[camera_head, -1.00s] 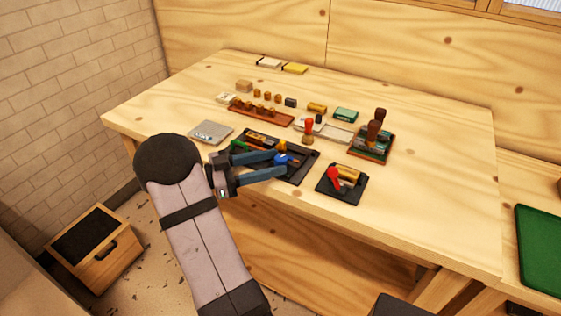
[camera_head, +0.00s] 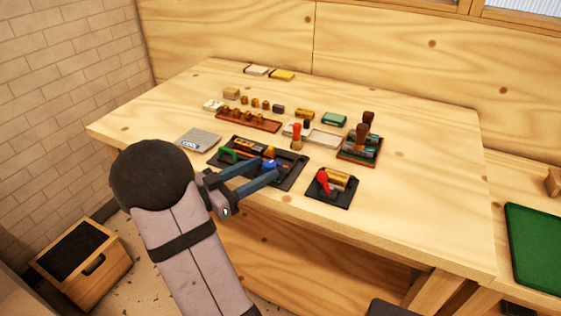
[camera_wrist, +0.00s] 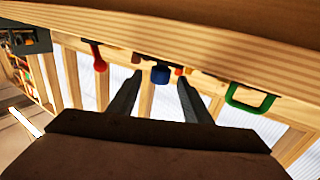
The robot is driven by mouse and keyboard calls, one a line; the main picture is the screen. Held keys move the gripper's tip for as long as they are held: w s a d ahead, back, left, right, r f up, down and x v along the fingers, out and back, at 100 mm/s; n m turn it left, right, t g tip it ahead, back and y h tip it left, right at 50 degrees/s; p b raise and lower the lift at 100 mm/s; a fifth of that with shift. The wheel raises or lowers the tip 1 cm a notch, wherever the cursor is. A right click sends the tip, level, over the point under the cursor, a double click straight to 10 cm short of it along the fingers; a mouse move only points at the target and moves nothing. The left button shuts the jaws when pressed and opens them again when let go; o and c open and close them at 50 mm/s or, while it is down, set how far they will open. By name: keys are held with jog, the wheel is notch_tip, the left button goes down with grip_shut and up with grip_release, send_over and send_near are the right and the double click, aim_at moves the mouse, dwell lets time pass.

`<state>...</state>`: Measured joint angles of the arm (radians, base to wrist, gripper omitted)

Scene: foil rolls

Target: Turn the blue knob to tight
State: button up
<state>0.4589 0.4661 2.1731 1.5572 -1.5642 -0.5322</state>
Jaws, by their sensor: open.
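The blue knob (camera_head: 271,165) sits on the right part of a black base (camera_head: 291,173) near the table's front edge. It also shows in the wrist view (camera_wrist: 160,74), ahead of and between the two fingers. My gripper (camera_head: 269,166) is open, its fingertips close to the knob at the front of the base. In the wrist view my gripper (camera_wrist: 160,82) has a clear gap on each side of the knob; I cannot tell if the tips reach around it. No tight marking can be read.
A green handle (camera_head: 228,153) and a gold roll (camera_head: 247,147) are on the same base. A red-handled device (camera_head: 323,180) stands close on the right. A grey plate (camera_head: 198,140) lies at left. Stamps (camera_head: 361,137) and small blocks stand behind.

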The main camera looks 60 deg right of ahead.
aim_at(281, 167)
jog(key=shift+p+x, duration=0.35)
jog(key=shift+x, duration=3.3)
jog(key=c, duration=1.1)
